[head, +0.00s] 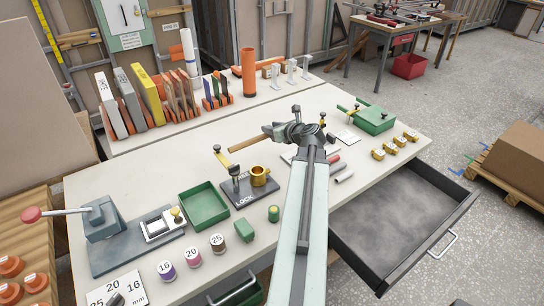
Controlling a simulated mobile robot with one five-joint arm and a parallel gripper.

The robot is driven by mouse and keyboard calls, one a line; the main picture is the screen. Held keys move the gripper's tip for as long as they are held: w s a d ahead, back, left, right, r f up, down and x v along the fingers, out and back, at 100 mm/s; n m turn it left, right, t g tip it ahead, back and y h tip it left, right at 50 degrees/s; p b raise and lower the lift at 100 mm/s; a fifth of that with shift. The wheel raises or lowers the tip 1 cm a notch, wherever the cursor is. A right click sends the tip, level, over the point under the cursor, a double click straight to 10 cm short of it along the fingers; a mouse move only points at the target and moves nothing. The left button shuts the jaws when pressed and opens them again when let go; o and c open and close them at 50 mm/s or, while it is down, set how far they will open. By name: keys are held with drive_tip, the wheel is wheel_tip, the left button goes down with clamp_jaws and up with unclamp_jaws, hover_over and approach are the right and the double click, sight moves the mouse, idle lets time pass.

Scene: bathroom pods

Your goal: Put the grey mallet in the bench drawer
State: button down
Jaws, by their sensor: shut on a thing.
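My gripper (290,130) is at the end of my arm, above the far middle of the bench top. It is shut on the grey mallet, whose tan wooden handle (247,145) sticks out to the left. The mallet's head is largely hidden at the jaws. The bench drawer (437,243) is pulled open at the right front of the bench. Its dark grey inside looks empty, with the near left part hidden behind my arm and the bench edge. The mallet is up and left of the drawer, apart from it.
A brass cup on a lock stand (245,192), a green tray (203,205) and several labelled spools stand left of my arm. A green box (375,120) and several brass pieces (394,146) lie near the drawer's back. A cardboard box (518,155) on a pallet stands right.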

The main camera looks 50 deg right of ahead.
wheel_tip(320, 180, down, 8)
drive_tip(key=b, duration=0.5)
drive_tip(key=shift+r+b, duration=0.1)
drive_tip(key=shift+b, duration=0.3)
drive_tip(key=shift+r, duration=0.25)
drive_tip(key=shift+f, duration=0.2)
drive_tip(key=c, duration=1)
unclamp_jaws()
drive_tip(key=shift+o, duration=0.2)
drive_tip(key=shift+r, duration=0.1)
